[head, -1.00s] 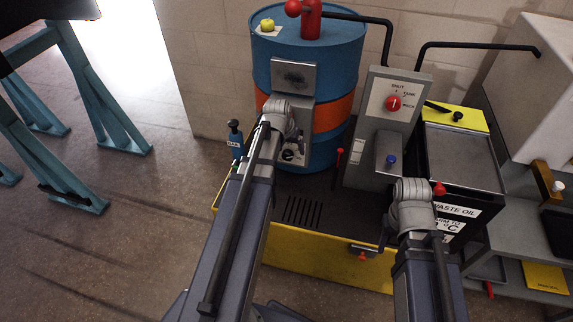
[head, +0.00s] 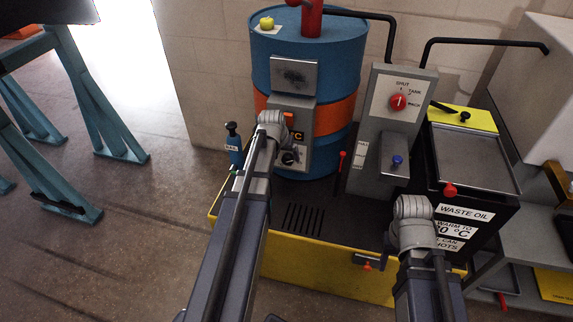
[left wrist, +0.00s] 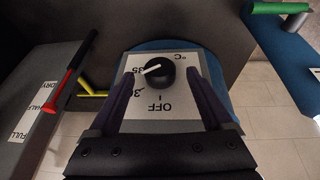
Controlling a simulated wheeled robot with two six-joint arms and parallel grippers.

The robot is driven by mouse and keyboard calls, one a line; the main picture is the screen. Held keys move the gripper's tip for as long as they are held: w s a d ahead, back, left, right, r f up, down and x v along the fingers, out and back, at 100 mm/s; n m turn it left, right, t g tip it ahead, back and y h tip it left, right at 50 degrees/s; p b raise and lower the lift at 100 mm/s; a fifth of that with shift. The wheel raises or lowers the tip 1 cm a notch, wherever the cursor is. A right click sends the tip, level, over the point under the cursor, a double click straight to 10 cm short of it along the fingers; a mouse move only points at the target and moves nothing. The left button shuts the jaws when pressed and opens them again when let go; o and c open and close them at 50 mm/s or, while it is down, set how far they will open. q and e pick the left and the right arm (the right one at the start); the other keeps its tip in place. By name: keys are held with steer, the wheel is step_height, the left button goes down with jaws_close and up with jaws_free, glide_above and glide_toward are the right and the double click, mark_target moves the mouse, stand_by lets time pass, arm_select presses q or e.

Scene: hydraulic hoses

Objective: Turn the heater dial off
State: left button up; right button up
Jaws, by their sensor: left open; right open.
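The heater dial (left wrist: 160,72) is a round black knob with a white pointer on a pale plate (left wrist: 158,108) marked OFF, 30 and 35, upside down in the left wrist view. The pointer points left, near the 35, away from OFF. The dial (head: 290,157) also shows low on the grey heater box (head: 302,112) on the blue drum. My left gripper (left wrist: 162,82) is open, its purple fingers on either side of the dial; contact cannot be told. My right gripper (head: 390,242) is open and apart from the dial; its fingers are mostly hidden behind the wrist.
A grey panel with a red valve knob (head: 398,102) stands right of the blue drum (head: 345,60). A black waste oil tank (head: 462,225) is further right. A blue bottle (head: 233,146) stands left of the drum.

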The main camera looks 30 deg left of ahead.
arm_select(q)
steer(key=shift+b+x, duration=0.5)
steer(key=shift+x, duration=0.55)
arm_select(e)
steer(key=shift+f, duration=0.9)
arm_select(q)
steer(key=shift+r, duration=0.1)
steer(key=shift+c, duration=0.4)
jaws_close()
